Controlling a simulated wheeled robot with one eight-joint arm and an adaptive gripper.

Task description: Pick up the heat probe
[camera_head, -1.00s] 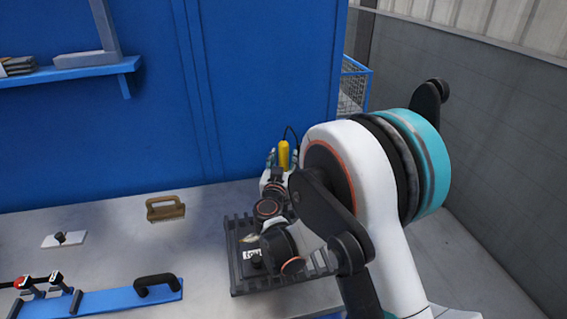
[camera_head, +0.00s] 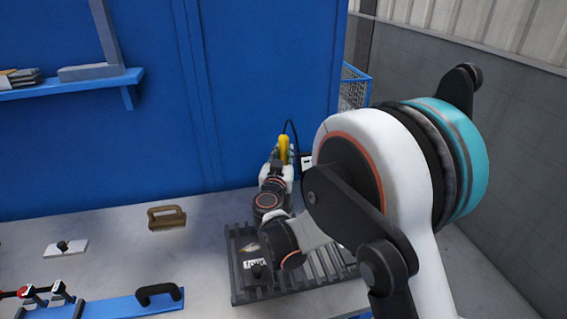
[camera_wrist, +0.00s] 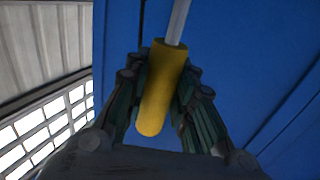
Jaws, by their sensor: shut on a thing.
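The heat probe (camera_head: 284,146) has a yellow handle and a dark cable that arcs up and to the right in the head view. My gripper (camera_head: 280,157) is shut on the yellow handle, at the back of the bench near the blue wall. In the wrist view, the yellow handle of the heat probe (camera_wrist: 159,92) sits tilted between both fingers of my gripper (camera_wrist: 160,98), with a pale rod rising from its top end. Part of the handle's lower end is hidden by my gripper in the head view.
A dark slatted rack (camera_head: 318,272) lies on the bench (camera_head: 110,238) under my arm. A brown-handled brush (camera_head: 166,217), a white plate with a black knob (camera_head: 66,247) and a blue bar with a black handle (camera_head: 130,306) lie left. A blue wire basket (camera_head: 354,88) stands behind right.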

